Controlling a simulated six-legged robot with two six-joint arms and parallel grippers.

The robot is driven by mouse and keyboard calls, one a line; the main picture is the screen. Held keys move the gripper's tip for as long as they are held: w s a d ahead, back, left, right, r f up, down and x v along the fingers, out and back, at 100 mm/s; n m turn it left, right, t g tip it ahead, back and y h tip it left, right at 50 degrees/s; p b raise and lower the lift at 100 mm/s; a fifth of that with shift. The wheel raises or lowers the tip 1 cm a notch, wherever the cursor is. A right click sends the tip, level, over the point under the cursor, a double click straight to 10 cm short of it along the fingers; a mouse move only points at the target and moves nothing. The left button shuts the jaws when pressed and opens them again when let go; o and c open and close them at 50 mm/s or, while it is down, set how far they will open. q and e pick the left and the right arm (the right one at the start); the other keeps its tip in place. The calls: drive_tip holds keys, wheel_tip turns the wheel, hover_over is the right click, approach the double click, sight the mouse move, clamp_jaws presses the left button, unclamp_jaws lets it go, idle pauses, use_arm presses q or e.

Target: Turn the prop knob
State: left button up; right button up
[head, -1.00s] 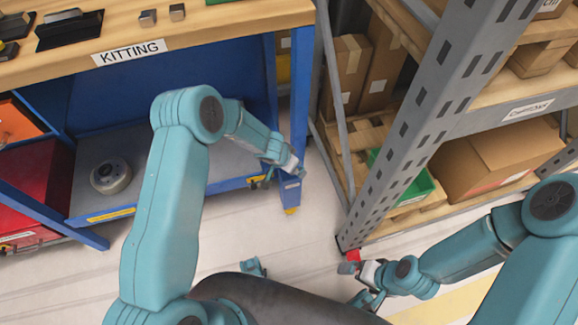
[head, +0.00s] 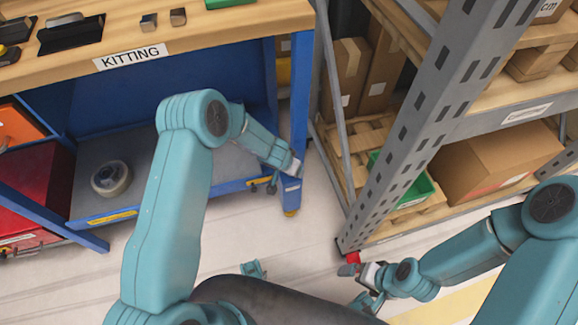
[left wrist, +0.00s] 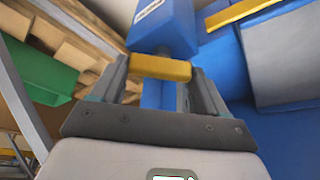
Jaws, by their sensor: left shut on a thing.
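The prop knob (left wrist: 160,67) is a short yellow bar in the left wrist view, just below a blue block with a white label (left wrist: 163,28). My left gripper has one finger on each side of the bar and is shut on it. In the head view my left gripper (head: 266,186) is low beside the front right leg (head: 298,105) of the blue workbench; I cannot make out the knob there. My right gripper (head: 350,270) is at the lower right, near the foot of the grey rack post. Its jaw opening is too small to judge.
The workbench top (head: 225,28) carries dark trays and small blocks. Its lower shelf (head: 150,195) holds a tape roll (head: 111,179). A grey rack (head: 425,110) with cardboard boxes (head: 495,165) and a green bin (head: 410,185) stands right. Pale floor is open between them.

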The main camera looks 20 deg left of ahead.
use_arm(q)
drive_tip(key=shift+d+r+n+y+p, duration=0.15)
drive_tip(key=shift+n+y+p, duration=0.15)
drive_tip(key=shift+n+p, duration=0.35)
drive_tip(key=n+y+p, duration=0.1)
drive_tip(key=n+p, duration=0.2)
drive_tip(key=n, duration=0.2)
drive_tip(key=shift+y+p, duration=0.3)
drive_tip(key=shift+y, duration=0.1)
drive_tip(key=shift+d+n+y+p, duration=0.1)
drive_tip(key=shift+n+y+p, duration=0.35)
drive_tip(key=shift+n, duration=0.7)
drive_tip(key=shift+n+g+y, duration=0.25)
drive_tip(key=shift+n+g, duration=0.15)
drive_tip(key=shift+n, duration=0.6)
drive_tip(key=o, duration=1.1)
drive_tip(key=shift+c, duration=0.2)
